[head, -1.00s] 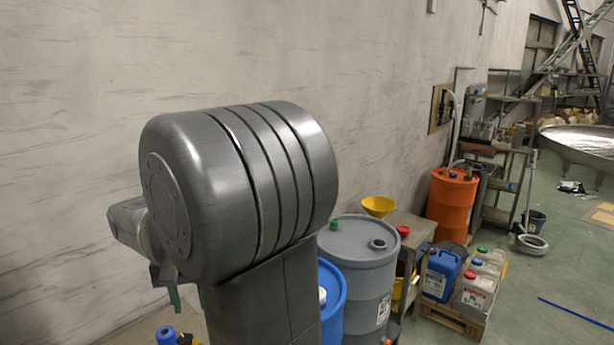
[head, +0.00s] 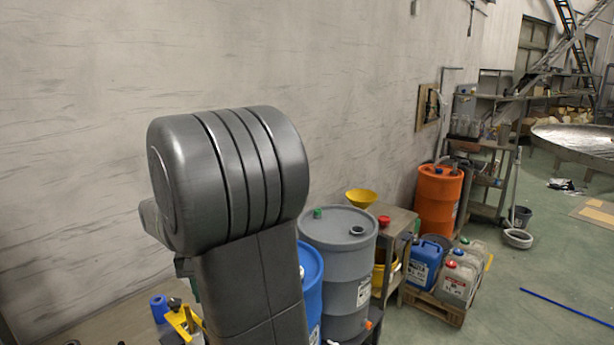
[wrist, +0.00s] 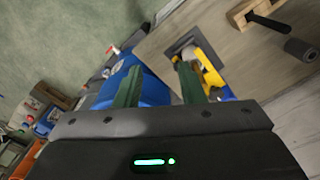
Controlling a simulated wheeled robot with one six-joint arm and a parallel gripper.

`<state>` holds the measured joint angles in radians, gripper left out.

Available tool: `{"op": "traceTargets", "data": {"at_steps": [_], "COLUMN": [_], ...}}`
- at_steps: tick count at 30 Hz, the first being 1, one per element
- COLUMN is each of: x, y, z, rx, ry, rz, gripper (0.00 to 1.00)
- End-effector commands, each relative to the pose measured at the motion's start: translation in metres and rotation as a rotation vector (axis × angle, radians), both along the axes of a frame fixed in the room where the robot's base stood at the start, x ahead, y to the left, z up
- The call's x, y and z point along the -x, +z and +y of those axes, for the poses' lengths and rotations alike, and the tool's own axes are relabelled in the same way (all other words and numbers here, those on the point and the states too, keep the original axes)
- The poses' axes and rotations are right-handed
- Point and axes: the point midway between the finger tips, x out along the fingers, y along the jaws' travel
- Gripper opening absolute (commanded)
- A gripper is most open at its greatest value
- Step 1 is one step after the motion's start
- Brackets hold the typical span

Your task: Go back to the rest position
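My gripper (wrist: 157,85) shows in the wrist view with its two green fingers apart and nothing between them. It is open. Behind the fingers are a blue drum (wrist: 150,93) and a bench top (wrist: 228,42). In the head view my own grey arm fills the middle of the picture and hides most of the gripper; a bit of green shows at the arm's left side.
The bench holds a yellow tool (head: 184,318) and a blue cylinder (head: 159,308). A grey drum (head: 340,265) and the blue drum (head: 311,290) stand close right of my arm. An orange drum (head: 437,200) stands farther back. Green floor at right is mostly clear.

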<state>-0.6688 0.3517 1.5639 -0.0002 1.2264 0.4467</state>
Motion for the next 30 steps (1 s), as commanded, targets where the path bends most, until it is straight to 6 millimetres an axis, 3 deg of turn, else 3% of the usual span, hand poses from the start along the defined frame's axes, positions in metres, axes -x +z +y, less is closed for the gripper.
{"op": "traceTargets", "data": {"at_steps": [6, 12, 30], "x": [-0.029, -0.041, -0.037], "y": [-0.024, -0.034, -0.036], "z": [-0.019, -0.028, -0.031], "rx": [0.001, 0.0, -0.009], "ry": [-0.032, -0.045, -0.046], "rz": [0.002, 0.0, -0.003], "gripper": [0.36, 0.36, 0.36]}}
